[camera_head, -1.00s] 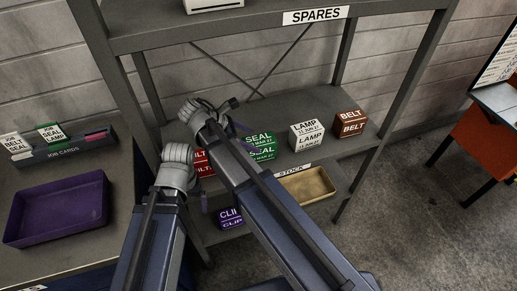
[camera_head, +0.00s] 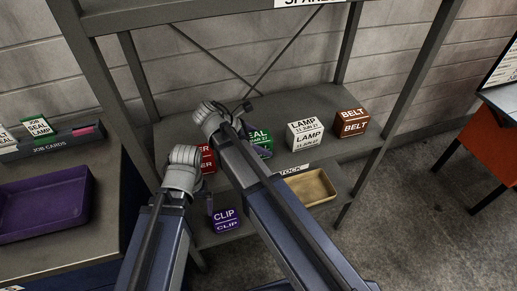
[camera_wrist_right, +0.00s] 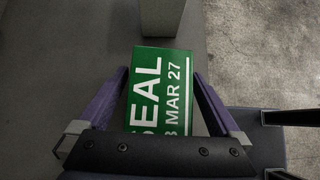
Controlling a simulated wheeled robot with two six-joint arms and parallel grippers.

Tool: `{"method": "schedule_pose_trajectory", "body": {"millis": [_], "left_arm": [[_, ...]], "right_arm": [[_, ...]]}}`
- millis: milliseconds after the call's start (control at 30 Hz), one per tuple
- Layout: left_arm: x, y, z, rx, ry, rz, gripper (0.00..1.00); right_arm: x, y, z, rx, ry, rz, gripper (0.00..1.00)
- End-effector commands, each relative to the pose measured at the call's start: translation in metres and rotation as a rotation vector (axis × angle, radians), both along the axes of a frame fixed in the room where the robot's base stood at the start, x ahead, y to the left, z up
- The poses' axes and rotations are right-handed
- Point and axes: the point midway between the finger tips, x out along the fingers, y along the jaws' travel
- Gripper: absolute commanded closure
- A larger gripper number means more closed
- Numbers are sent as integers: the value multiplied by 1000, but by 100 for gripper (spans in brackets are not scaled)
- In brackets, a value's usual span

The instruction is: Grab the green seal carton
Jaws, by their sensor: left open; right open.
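The green seal carton (camera_head: 261,139) stands on the middle shelf, partly hidden behind my right arm in the head view. In the right wrist view the green carton (camera_wrist_right: 160,88) lies between the two purple fingers of my right gripper (camera_wrist_right: 160,74). The fingers are open, one on each side, with a narrow gap on the right; contact on the left is unclear. My left gripper (camera_head: 209,204) hangs lower left, in front of the shelf, mostly hidden by its own wrist; one purple finger shows.
The white lamp carton (camera_head: 305,134) and brown belt carton (camera_head: 352,122) stand right of the seal carton. A red carton (camera_head: 207,158) is partly hidden to its left. The purple clip carton (camera_head: 226,220) and tan tray (camera_head: 310,188) are lower. A shelf post (camera_head: 368,172) stands at right.

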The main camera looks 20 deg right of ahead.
Motion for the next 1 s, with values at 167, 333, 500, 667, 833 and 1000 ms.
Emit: {"method": "schedule_pose_trajectory", "body": {"millis": [167,333,500,667,833,1000], "left_arm": [[0,0,1,0,0,0,0],[0,0,1,0,0,0,0],[0,0,1,0,0,0,0],[0,0,1,0,0,0,0],[0,0,1,0,0,0,0],[0,0,1,0,0,0,0]], "right_arm": [[0,0,1,0,0,0,3],[0,0,1,0,0,0,22],[0,0,1,0,0,0,42],[0,0,1,0,0,0,60],[0,0,1,0,0,0,79],[0,0,1,0,0,0,86]]}}
